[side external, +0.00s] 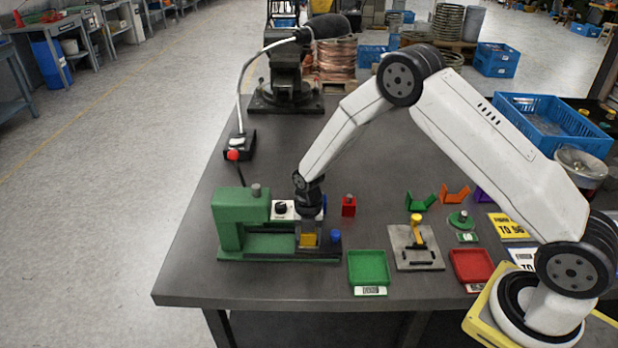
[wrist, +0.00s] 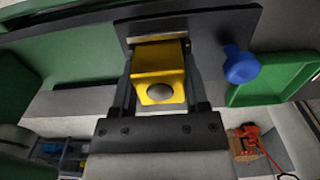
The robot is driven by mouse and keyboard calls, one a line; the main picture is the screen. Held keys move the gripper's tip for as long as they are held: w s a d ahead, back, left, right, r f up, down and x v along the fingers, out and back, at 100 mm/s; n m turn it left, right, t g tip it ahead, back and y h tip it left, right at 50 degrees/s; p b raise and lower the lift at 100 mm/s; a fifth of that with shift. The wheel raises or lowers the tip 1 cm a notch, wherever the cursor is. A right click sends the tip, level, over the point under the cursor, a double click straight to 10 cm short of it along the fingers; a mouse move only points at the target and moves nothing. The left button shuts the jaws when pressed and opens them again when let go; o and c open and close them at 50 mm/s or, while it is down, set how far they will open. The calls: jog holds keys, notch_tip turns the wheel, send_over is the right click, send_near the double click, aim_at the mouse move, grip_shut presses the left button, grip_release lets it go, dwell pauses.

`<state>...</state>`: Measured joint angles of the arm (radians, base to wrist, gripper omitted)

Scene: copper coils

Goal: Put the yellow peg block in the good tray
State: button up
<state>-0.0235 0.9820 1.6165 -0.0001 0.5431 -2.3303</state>
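The yellow peg block (side external: 308,240) sits low at the front of the green machine (side external: 240,225), at the dark plate of its fixture. In the wrist view the yellow block (wrist: 158,70) shows a round grey peg end. My gripper (side external: 310,225) points down over the block, with one finger on each side in the wrist view (wrist: 160,75). The fingers are very close to its sides; whether they press on it is unclear. The green tray (side external: 368,268), with a white label too small to read, lies empty to the right; its edge shows in the wrist view (wrist: 275,82).
A blue knob (side external: 336,236) sticks up by the fixture, beside the block. A red block (side external: 348,206) stands behind. A grey plate with a yellow-topped clamp (side external: 416,245) lies between the green tray and a red tray (side external: 471,266). The left table edge is clear.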

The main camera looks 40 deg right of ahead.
grip_shut()
jog(key=shift+r, duration=2.55)
jog(key=shift+r, duration=1.45)
jog(key=s+d, duration=0.2)
jog(key=s, duration=0.5)
jog(key=s+d, duration=0.3)
jog(key=s, duration=0.5)
jog(key=shift+s+f, duration=0.3)
jog(key=shift+f, duration=0.1)
